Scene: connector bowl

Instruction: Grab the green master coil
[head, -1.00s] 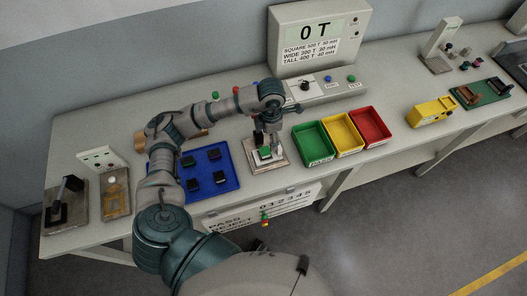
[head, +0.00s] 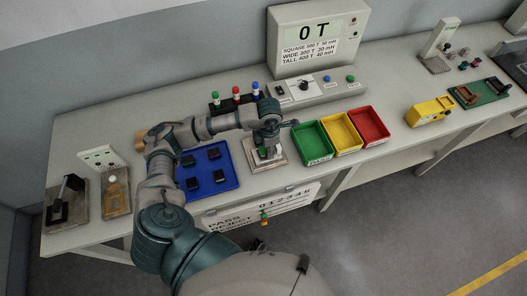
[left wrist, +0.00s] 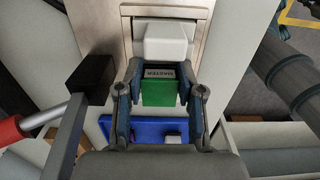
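The green master coil (left wrist: 158,92) is a green block with a pale label reading MASTER. It is between the two fingers of my left gripper (left wrist: 162,80) in the left wrist view, with the fingers close along both sides; I cannot tell whether they press on it. In the head view the left gripper (head: 265,148) points down over the beige stand (head: 279,160), and a bit of the green coil (head: 262,153) shows among the fingers. A white block (left wrist: 165,40) lies just past the coil. My right gripper is not in view.
A blue tray (head: 232,181) with several dark parts lies left of the stand. Green (head: 312,146), yellow (head: 342,136) and red (head: 369,126) bins stand to its right. A rack of coloured posts (head: 236,98) and a control box (head: 318,88) are behind. The table's front edge is near.

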